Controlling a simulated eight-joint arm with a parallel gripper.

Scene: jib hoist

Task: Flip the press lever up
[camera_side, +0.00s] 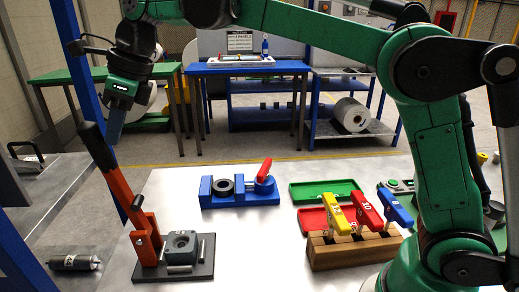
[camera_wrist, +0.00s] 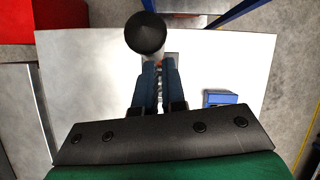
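The press lever (camera_side: 113,172) is a red arm with a black grip. It stands tilted in the side view, its top leaning left and its foot in a red bracket (camera_side: 146,238) on a dark base plate. A grey press block (camera_side: 181,246) sits beside the bracket. My gripper (camera_side: 114,140) points down just right of the black grip in the side view; I cannot tell whether they touch. In the wrist view the round black grip end (camera_wrist: 145,33) shows just beyond the fingertips (camera_wrist: 160,66). The fingers are close together, with nothing clearly held between them. The lever's lower part is mostly hidden there.
A blue vise-like fixture (camera_side: 240,190) with a red handle stands behind on the grey table (camera_side: 260,250). A wooden block (camera_side: 350,253) with coloured handles and green and red trays (camera_side: 325,191) are to the right. A blue post (camera_side: 85,75) rises at left.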

